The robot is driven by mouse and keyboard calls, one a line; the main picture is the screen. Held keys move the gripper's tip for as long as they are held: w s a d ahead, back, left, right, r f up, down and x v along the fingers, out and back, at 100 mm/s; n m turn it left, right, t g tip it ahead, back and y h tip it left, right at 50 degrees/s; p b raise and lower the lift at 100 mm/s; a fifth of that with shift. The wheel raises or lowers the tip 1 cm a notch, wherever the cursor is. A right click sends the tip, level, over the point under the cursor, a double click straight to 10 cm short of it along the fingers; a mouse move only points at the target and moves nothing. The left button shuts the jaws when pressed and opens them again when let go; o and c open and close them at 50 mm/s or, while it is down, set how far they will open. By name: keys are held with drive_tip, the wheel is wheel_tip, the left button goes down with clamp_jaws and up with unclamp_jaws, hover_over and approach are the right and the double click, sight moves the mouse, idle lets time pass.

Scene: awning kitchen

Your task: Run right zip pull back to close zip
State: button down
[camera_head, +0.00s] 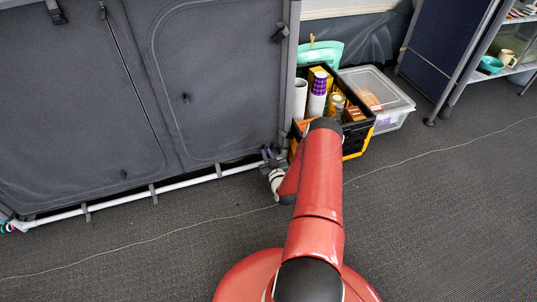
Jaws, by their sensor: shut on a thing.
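A dark grey fabric cupboard front fills the left of the head view. Its right panel (222,80) has a curved zip seam (156,62) along its left side and lower edge. The panel hangs flat, and I cannot tell how much of the zip is closed. My gripper (268,156) is at the panel's lower right corner, just above the white bottom rail (160,191). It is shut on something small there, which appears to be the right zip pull. The pull itself is hidden or too small to make out.
A black and yellow crate (357,143) of packets and rolls stands close right of my gripper, with a clear lidded box (391,122) beside it. A shelf unit (440,45) stands at the upper right. A thin pale cable (130,246) crosses the otherwise open carpet.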

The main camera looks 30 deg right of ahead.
idle(0.3)
drive_tip(key=c, duration=1.5)
unclamp_jaws()
drive_tip(key=shift+s, duration=0.1)
drive_tip(key=p+v, duration=0.1)
drive_tip(key=v, duration=0.6)
drive_tip(key=shift+s, duration=0.35)
